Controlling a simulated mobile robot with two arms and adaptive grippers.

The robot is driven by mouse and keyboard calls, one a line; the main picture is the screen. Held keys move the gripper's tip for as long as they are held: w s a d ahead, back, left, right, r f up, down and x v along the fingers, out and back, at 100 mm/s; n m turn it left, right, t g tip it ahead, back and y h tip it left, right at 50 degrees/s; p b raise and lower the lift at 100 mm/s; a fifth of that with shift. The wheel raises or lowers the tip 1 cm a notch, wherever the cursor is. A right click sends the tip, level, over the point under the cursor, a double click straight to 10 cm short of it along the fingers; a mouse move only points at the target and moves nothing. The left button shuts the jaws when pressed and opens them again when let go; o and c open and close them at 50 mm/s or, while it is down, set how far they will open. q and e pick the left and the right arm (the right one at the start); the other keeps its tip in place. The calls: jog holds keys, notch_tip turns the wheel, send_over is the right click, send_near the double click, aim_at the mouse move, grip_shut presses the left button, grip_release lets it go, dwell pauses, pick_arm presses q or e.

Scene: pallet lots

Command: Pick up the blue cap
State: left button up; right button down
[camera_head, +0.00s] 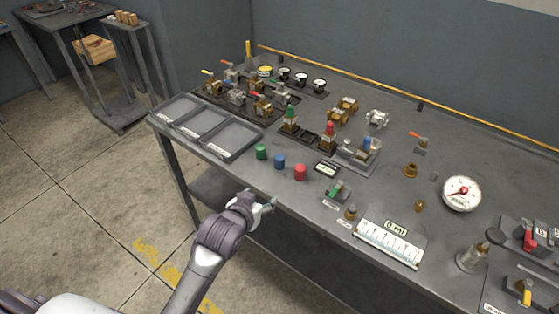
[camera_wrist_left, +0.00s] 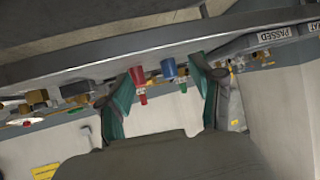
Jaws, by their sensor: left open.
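The blue cap (camera_head: 280,161) stands upright near the front edge of the workbench (camera_head: 262,177), between a green cap (camera_head: 261,152) and a red cap (camera_head: 300,172). My left gripper (camera_head: 264,207) is open and empty, in front of the bench edge and apart from the caps. In the left wrist view, the blue cap (camera_wrist_left: 168,67) appears between the open fingers, with the red cap (camera_wrist_left: 138,75) to its left by the left finger. The green cap is not clearly seen there. My right gripper is not in view.
Valves and gauges fill the bench behind. Bare bench lies in front of the caps.

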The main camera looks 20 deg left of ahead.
pick_arm(q)
jog(key=t, duration=0.2)
send_near(278, 161)
jog(key=x, duration=0.6)
jog(key=shift+w+f, duration=0.15)
jog(key=shift+f, duration=0.35)
jog(key=shift+p+x, duration=0.45)
jog(key=shift+x, duration=2.4)
jog(key=shift+r, duration=0.1)
jog(key=shift+c, duration=0.2)
grip_shut()
jog(key=shift+r, duration=0.15)
